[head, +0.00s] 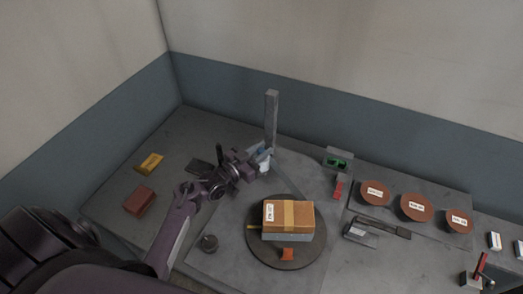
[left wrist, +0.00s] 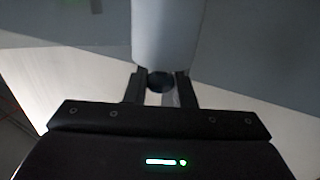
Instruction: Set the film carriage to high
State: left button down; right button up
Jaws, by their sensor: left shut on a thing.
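The film carriage (head: 264,155) is a small pale piece low on a grey upright post (head: 271,112). My left gripper (head: 255,160) reaches it from the left and is shut on it. In the left wrist view the two fingers (left wrist: 160,90) close around a dark round knob (left wrist: 159,81), just below a pale roll (left wrist: 168,32). The gripper hides part of the carriage in the head view. My right gripper is not in view.
A taped brown box (head: 288,214) sits on a round dark turntable (head: 257,252) in front of the post. A yellow block (head: 149,162) and a red-brown block (head: 140,201) lie at left. Several brown discs (head: 416,207) lie at right. A green-lit box (head: 338,160) stands behind.

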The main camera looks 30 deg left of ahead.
pick_arm(q)
notch_tip(320, 180, up, 5)
jog(key=p, duration=0.3)
jog(key=shift+f+p, duration=0.1)
jog(key=shift+p, duration=0.2)
jog(key=shift+w, duration=0.15)
jog(key=c, duration=1.5)
grip_release()
jog(key=shift+o, duration=1)
jog(key=shift+f, duration=0.1)
